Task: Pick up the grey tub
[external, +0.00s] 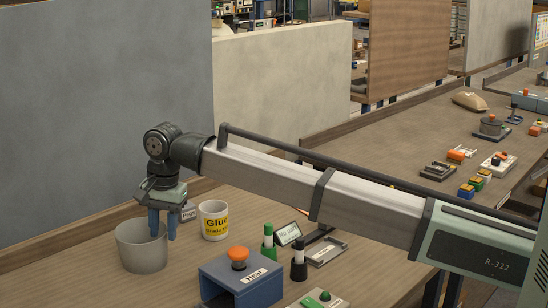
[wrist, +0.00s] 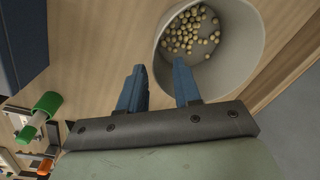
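The grey tub (external: 142,252) stands upright on the wooden bench at the left in the external view. In the wrist view the tub (wrist: 246,32) is seen from above, with several small pale balls (wrist: 190,28) on its floor. My gripper (external: 162,236) points down at the tub's right side; its two blue fingers are apart. In the wrist view my gripper (wrist: 159,70) has one finger over the tub's opening and the other outside, with the near wall between them. I cannot tell whether either finger touches the wall.
A blue box with an orange button (external: 240,280), a green-capped marker (external: 268,243) and a black one (external: 298,260) are to the right. A grey partition (external: 80,100) rises behind.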

